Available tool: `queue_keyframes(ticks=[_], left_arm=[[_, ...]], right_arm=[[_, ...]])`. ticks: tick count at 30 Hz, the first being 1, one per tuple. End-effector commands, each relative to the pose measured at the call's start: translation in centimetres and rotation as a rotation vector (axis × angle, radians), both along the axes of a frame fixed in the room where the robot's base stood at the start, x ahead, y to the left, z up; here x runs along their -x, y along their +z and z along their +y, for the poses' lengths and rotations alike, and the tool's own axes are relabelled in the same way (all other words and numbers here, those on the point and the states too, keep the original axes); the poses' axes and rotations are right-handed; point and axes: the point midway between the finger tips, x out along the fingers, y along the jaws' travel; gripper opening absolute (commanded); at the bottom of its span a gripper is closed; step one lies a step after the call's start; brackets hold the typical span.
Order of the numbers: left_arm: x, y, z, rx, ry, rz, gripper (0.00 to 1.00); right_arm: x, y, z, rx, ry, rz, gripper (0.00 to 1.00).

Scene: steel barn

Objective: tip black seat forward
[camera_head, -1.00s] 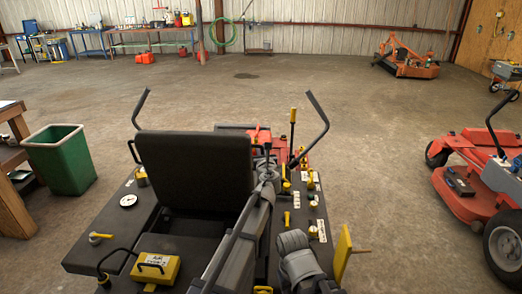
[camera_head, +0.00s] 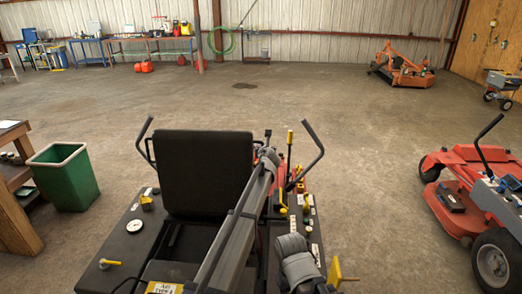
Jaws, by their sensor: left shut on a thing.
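The black seat (camera_head: 204,172) stands on the dark deck of a mower, with its broad back face toward me. My left arm reaches up from the bottom to the seat's right side. My left gripper (camera_head: 267,157) is at that side, small and partly hidden by its own arm; it is shut on the seat, though the exact contact is hard to see. My right gripper is not visible; only a folded grey link of mine shows at the lower right.
Control levers (camera_head: 313,153) rise beside the seat, with a yellow-topped lever (camera_head: 290,140) near my gripper. A red mower (camera_head: 462,203) stands at right. A green bin (camera_head: 66,178) and wooden bench (camera_head: 14,205) are at left.

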Motion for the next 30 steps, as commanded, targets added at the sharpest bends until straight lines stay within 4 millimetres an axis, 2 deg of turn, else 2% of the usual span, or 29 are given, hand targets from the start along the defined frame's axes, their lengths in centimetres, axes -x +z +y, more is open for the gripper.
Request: queue_keyframes(ticks=[1,3,12,17,27,28,30], left_arm=[[-1.6,1.4,0.0,0.0,0.0,0.014,0.0],[-2.8,2.0,0.1,0.0,0.002,0.039,0.0],[-7.8,3.9,0.1,0.001,0.0,0.136,0.0],[-8.7,4.0,0.0,0.0,-0.003,0.158,0.0],[-8.6,3.8,0.0,0.0,-0.004,0.162,0.0],[-8.6,3.8,0.0,0.0,-0.004,0.162,0.21],[-8.6,3.8,0.0,0.0,-0.004,0.162,0.28]], right_arm=[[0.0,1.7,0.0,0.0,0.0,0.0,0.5],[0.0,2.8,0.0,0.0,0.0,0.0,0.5],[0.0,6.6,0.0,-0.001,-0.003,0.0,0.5],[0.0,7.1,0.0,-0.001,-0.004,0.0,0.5],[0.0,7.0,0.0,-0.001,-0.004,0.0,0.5],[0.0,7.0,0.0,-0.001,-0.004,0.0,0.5],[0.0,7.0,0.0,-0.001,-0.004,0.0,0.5]])
